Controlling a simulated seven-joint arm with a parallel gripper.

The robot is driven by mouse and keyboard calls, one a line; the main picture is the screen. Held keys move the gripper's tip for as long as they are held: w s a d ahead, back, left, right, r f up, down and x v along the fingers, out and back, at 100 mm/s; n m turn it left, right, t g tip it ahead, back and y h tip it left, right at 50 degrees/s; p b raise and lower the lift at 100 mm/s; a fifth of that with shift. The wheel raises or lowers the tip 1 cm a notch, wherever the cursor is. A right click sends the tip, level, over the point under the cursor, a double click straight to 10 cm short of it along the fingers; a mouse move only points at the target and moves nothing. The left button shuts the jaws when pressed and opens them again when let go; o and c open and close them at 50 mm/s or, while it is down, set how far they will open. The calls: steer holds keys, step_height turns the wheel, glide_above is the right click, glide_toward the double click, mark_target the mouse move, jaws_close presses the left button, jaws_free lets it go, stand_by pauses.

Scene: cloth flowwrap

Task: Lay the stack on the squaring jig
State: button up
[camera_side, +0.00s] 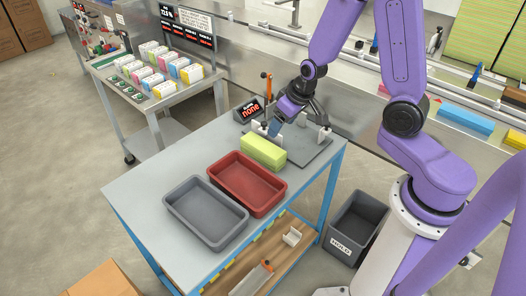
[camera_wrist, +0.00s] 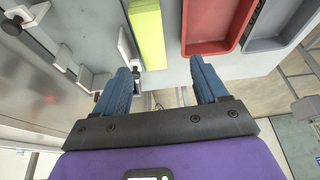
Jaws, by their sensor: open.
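A yellow-green stack (camera_side: 262,151) lies on the blue-legged table beside the red tray. It also shows in the wrist view (camera_wrist: 147,35), at the top, between the red tray and the grey jig plate. The squaring jig (camera_side: 312,152) looks like a flat grey plate with pale stops and clamps, just right of the stack; its plate is at the left in the wrist view (camera_wrist: 85,20). My gripper (camera_side: 274,132) is behind the stack, near the jig's rear stops. In the wrist view its blue fingers (camera_wrist: 162,76) are apart with nothing held between them. The stack is beyond the fingertips.
A red tray (camera_side: 215,186) and a grey tray (camera_side: 175,210) stand on the table. A small display reading "none" (camera_side: 250,111) and an orange-handled clamp (camera_side: 268,84) stand behind the stack. A dark HOLD bin (camera_side: 372,214) is on the floor at right.

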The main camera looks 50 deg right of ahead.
steer(key=d, duration=0.1)
glide_toward(268, 147)
steer(key=shift+m, duration=0.3)
steer(key=x, duration=0.5)
steer(key=shift+a+f, duration=0.3)
steer(key=shift+f, duration=0.15)
steer(key=shift+d+x, duration=0.15)
steer(key=shift+x, duration=1.3)
steer(key=shift+d+x, duration=0.1)
steer(key=shift+x, duration=1.4)
steer(key=shift+w, duration=0.2)
steer(key=c, duration=0.8)
steer(key=shift+r, duration=0.15)
